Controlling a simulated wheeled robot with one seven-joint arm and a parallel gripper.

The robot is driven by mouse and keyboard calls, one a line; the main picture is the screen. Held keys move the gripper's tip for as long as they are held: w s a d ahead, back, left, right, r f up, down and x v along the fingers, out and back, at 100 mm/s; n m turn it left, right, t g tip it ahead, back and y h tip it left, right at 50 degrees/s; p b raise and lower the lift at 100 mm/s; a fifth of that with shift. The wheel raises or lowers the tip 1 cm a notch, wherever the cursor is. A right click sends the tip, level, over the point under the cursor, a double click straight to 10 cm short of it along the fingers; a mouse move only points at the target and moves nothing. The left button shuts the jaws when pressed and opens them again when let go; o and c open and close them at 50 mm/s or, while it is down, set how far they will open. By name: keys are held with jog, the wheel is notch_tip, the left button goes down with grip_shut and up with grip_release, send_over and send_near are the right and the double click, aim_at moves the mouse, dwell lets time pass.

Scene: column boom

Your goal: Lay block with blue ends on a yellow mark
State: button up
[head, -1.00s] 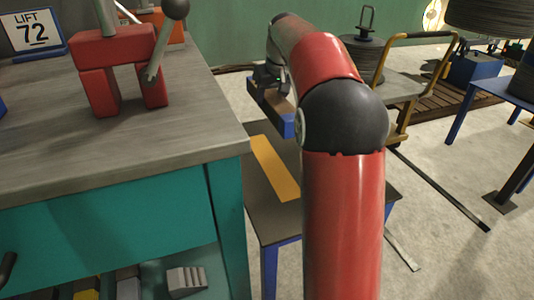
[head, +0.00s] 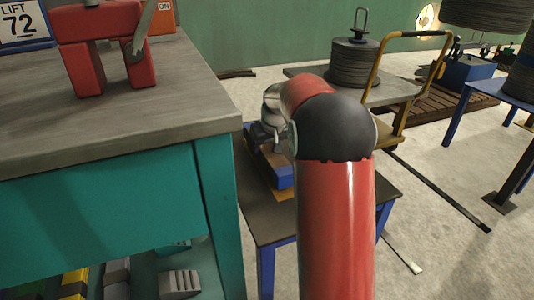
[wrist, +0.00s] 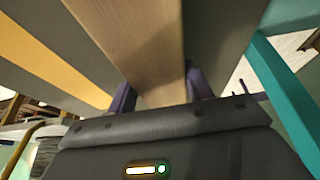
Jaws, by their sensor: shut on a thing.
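The block with blue ends (head: 284,177) is over the low dark table in the head view, partly hidden by my arm. Its bare wooden middle (wrist: 140,40) fills the centre of the wrist view. My gripper (wrist: 160,92) is shut on it, one finger at each side; the gripper (head: 266,137) is mostly hidden in the head view. A yellow mark (wrist: 50,65) runs beside the block in the wrist view, to its left. Only a bit of yellow (head: 284,195) shows by the block's near end in the head view. I cannot tell whether the block touches the table.
The low table (head: 275,221) has blue legs. A teal workbench (head: 120,205) with a grey top stands close on its left, with a red block arch (head: 102,45) on it. Behind are a cart (head: 392,90) with a yellow handle and a cable spool (head: 353,64).

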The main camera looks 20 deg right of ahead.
jog(key=shift+f, duration=0.7)
jog(key=shift+f, duration=0.1)
jog(key=o, duration=1.3)
